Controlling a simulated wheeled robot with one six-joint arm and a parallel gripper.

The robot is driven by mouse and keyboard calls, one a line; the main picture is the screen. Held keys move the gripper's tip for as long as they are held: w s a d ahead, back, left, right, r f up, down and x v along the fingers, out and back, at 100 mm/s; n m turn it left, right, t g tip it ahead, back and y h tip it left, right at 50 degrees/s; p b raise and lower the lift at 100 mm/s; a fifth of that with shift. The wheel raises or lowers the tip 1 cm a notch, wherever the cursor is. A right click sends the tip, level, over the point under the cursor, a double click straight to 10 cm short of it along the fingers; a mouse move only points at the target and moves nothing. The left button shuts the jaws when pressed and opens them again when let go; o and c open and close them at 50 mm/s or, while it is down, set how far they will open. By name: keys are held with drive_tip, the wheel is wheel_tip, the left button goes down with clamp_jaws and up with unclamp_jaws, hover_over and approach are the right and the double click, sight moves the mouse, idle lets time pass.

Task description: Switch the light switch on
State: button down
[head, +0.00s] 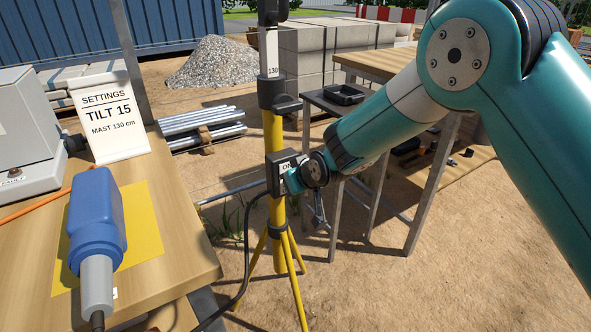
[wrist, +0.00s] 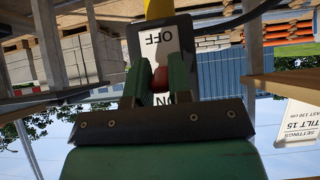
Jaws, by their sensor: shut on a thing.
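The light switch is a dark box with a white label plate (head: 283,168) on a yellow tripod mast (head: 273,140). In the head view the ON end of the label is at the top. The wrist view is upside down and shows the switch box (wrist: 133,43) with OFF and part of ON. My gripper (wrist: 160,72) is shut on the red switch lever (wrist: 160,80), with one green finger on each side. The lever sits between the two words, nearer ON. In the head view my gripper (head: 295,182) is at the switch face and hides the lever.
A wooden table (head: 180,225) at the left holds a blue device (head: 97,220) on a yellow mat and a sign (head: 112,115) reading TILT 15, mast 130 cm. A black cable (head: 246,255) hangs from the switch. A bench (head: 372,62) stands behind my arm.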

drive_tip(key=shift+w+r+g+h+p, duration=0.15)
drive_tip(key=shift+r+g+h+p, duration=0.2)
drive_tip(key=shift+p, duration=0.3)
drive_tip(key=shift+g, duration=0.25)
drive_tip(key=c, duration=1)
unclamp_jaws()
drive_tip(key=shift+c, duration=0.2)
drive_tip(key=v, duration=1.7)
drive_tip(key=shift+p, duration=0.4)
drive_tip(key=shift+r, duration=0.1)
